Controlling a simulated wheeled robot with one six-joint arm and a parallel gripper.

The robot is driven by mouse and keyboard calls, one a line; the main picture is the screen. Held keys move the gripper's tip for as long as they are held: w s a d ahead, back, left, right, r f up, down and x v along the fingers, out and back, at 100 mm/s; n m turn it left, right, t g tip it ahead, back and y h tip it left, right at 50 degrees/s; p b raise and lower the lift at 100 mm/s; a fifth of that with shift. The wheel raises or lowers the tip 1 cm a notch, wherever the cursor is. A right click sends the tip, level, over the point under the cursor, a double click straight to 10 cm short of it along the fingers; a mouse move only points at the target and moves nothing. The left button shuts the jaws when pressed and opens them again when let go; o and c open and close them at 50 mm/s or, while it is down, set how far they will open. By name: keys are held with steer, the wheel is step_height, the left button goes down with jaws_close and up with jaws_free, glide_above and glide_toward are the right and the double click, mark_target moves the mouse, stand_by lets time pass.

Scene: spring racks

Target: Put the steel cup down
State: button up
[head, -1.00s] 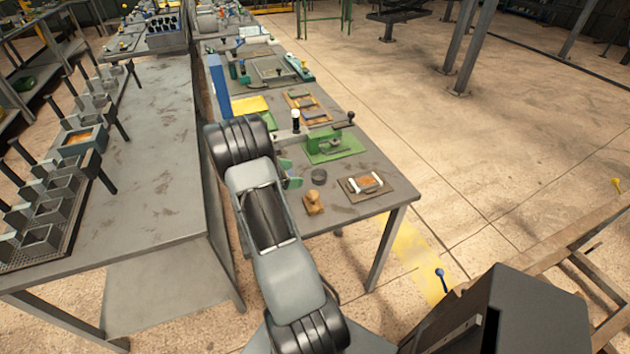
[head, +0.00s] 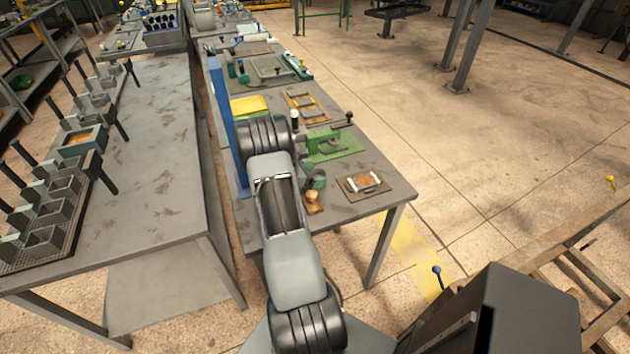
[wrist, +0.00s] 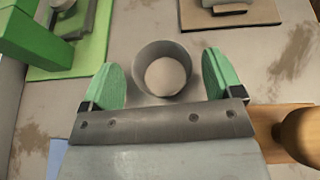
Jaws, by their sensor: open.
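The grey steel cup (wrist: 163,82) stands upright on the grey table (wrist: 170,20), seen from above in the wrist view. My gripper (wrist: 164,85) is open, with one green finger pad on each side of the cup. Narrow gaps show between the cup and both pads, and the cup looks empty inside. In the head view my gripper (head: 317,178) is over the near end of the right-hand table, and it largely hides the cup there.
A wooden knobbed block (wrist: 302,135) sits close to my right finger; the head view shows it (head: 313,204) too. A green clamp fixture (head: 332,147) stands behind. A small board with a frame (head: 364,185) lies to the right, near the table edge.

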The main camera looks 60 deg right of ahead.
steer(key=c, duration=1.1)
steer(key=shift+o, duration=0.2)
steer(key=shift+r, duration=0.55)
steer(key=s+a+r+b, duration=0.2)
steer(key=s+a+r, duration=0.7)
steer(key=r, duration=0.3)
steer(key=shift+a, duration=0.9)
